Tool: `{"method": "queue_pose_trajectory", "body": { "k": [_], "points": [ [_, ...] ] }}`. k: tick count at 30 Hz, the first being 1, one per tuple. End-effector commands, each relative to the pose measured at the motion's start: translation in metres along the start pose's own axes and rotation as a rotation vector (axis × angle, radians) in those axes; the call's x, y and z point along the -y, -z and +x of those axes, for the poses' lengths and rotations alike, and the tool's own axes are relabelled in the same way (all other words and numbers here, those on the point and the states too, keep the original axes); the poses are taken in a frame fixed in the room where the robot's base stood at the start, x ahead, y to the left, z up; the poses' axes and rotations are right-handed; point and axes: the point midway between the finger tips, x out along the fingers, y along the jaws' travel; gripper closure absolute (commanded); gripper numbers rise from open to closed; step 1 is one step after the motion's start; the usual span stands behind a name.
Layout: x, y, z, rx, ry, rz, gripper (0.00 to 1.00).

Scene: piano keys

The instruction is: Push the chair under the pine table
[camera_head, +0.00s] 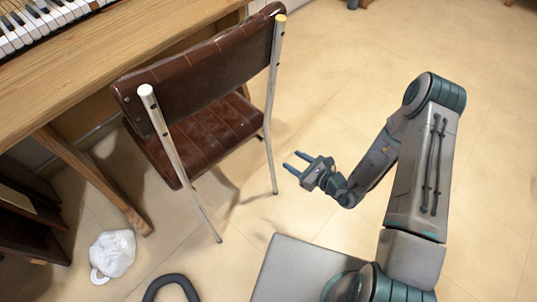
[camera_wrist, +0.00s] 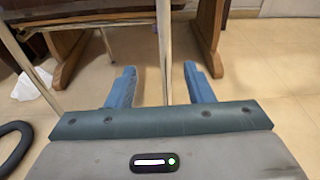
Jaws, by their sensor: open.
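The chair (camera_head: 205,135) has a dark brown padded seat and backrest and pale metal legs. In the head view it stands left of centre, its backrest toward me and its far side close to the table edge. The pine table (camera_head: 120,60) runs along the upper left, with a slanted wooden leg. My gripper (camera_head: 291,162) is open and empty, low down to the right of the chair's right rear leg and apart from it in the head view. In the wrist view my gripper (camera_wrist: 158,85) has its two blue fingers spread, with a chair leg (camera_wrist: 164,50) showing between them.
A piano keyboard (camera_head: 40,22) lies on the table. A white crumpled bag (camera_head: 112,253) and a black curved object (camera_head: 171,287) are on the floor at lower left. A dark wooden shelf (camera_head: 28,215) stands at the left edge. The tiled floor at right is clear.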

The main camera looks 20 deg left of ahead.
Motion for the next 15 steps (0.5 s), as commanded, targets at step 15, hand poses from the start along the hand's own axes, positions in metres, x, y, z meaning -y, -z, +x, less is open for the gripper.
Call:
{"method": "queue_pose_trajectory", "body": {
  "k": [15],
  "points": [
    [0.003,0.035,0.063,-0.023,0.056,0.044,0.53]
  ]
}}
